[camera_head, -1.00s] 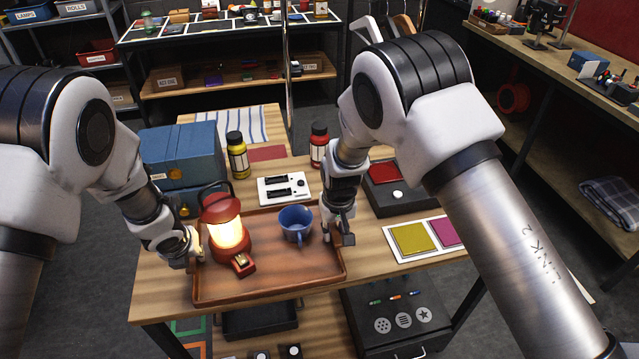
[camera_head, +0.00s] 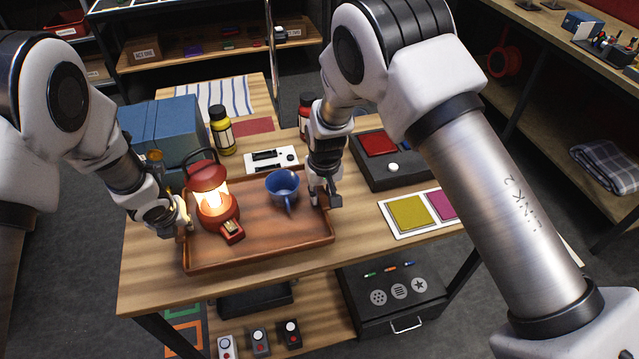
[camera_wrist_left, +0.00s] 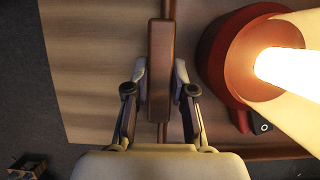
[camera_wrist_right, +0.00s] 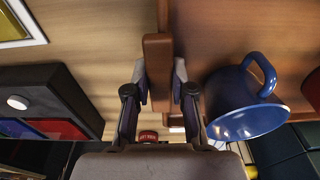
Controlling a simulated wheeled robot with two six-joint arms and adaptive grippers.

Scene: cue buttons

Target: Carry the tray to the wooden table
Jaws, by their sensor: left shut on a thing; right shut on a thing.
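A brown wooden tray (camera_head: 262,250) is at the wooden table (camera_head: 150,285) in the head view. A lit red lantern (camera_head: 207,205) stands at the tray's left and a blue mug (camera_head: 283,188) at its upper right. My left gripper (camera_head: 184,222) is shut on the tray's left side; the left wrist view shows its fingers on either side of the raised handle (camera_wrist_left: 159,70). My right gripper (camera_head: 326,200) is shut on the right side, its fingers around that handle (camera_wrist_right: 158,75). I cannot tell whether the tray touches the tabletop.
Behind the tray are a blue box (camera_head: 165,130), a yellow bottle (camera_head: 222,132), a red bottle (camera_head: 305,115) and a white switch panel (camera_head: 268,158). To the right are a black box with a red panel (camera_head: 380,145) and a colour card (camera_head: 408,214). A black drawer (camera_head: 393,295) is below.

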